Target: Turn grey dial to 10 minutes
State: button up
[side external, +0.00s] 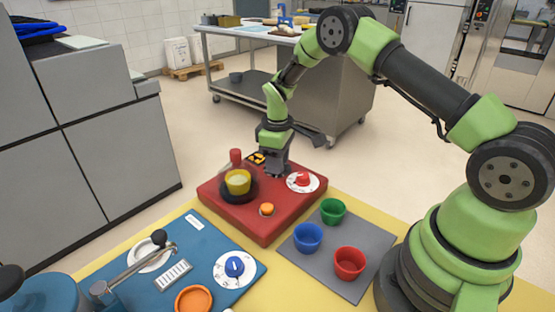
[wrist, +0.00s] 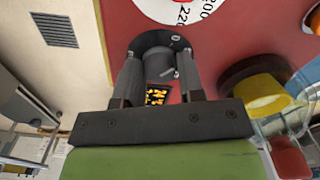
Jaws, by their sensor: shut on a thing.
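The grey dial (wrist: 157,62) is a dark grey knob on a dark round base, set on the red panel (side external: 265,231). In the wrist view it stands between my two fingers. My gripper (side external: 275,171) points down at the back of the red panel and is shut on the grey dial. In the side view the fingers mostly cover the dial.
A red knob on a white numbered disc (side external: 313,184) is right of my gripper. Coloured cups stand on a grey mat (side external: 344,280); a blue board (side external: 200,232) lies left.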

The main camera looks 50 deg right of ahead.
jog(key=m, duration=0.4)
jog(key=shift+m, duration=2.6)
jog(key=o, duration=0.9)
notch_tip(320, 180, up, 10)
jog(key=shift+f, duration=0.1)
